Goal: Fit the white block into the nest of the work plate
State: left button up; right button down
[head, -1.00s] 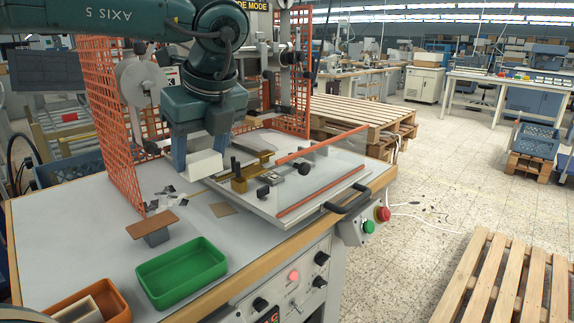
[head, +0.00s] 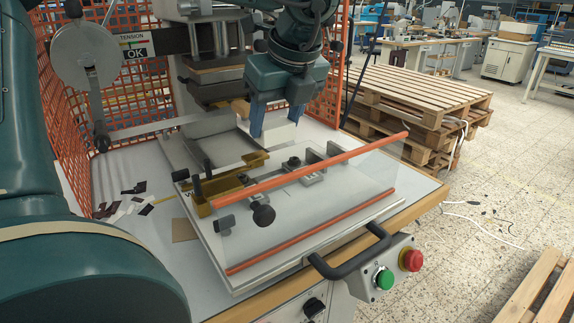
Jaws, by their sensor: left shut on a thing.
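The white block (head: 281,132) is between the fingers of my left gripper (head: 276,124), which points down and is shut on it. The fingers hide part of the block. Block and gripper show at the back edge of the work plate (head: 225,262); I cannot tell the height of the block above it. The work plate is a pale slab carrying brass-coloured bars (head: 228,187) and a dark metal clamp (head: 296,166). The nest is not clearly visible. My right gripper is out of view.
An orange mesh guard (head: 67,100) stands at the left and behind. The press head (head: 215,80) is behind the plate. A black handle (head: 350,258), a green button (head: 384,279) and a red button (head: 411,260) are at the front. Wooden pallets (head: 415,100) stand beyond the table.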

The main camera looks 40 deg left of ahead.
aim_at(278, 129)
pick_arm(q)
jog(key=f, duration=0.4)
jog(key=shift+s, duration=0.2)
jog(key=shift+f, duration=2.15)
jog(key=o, duration=0.5)
jog(key=shift+o, duration=1)
jog(key=shift+w+r, duration=0.1)
jog(key=shift+r, duration=0.35)
jog(key=v, duration=1.1)
jog(key=shift+d, duration=0.25)
jog(key=shift+r, duration=0.1)
